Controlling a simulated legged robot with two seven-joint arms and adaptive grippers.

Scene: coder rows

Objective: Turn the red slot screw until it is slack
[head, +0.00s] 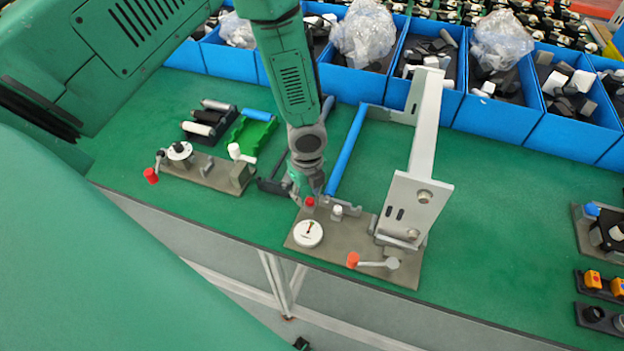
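A small red knob-like part (310,201), which looks like the red slot screw, stands on a grey fixture plate (340,255) in the middle of the bench. Its slot is too small to make out. My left gripper (312,191) points down right at the red part, with its fingertips just above or beside it. I cannot tell whether they touch it, or whether the fingers are open or closed. A round white dial gauge (308,233) sits just in front of the red part on the same plate. My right gripper is not in view.
A tall grey bracket (412,205) and a lever with an orange-red knob (352,259) stand on the same plate, to the right. A second fixture (205,170) is to the left. Blue bins (490,121) line the back.

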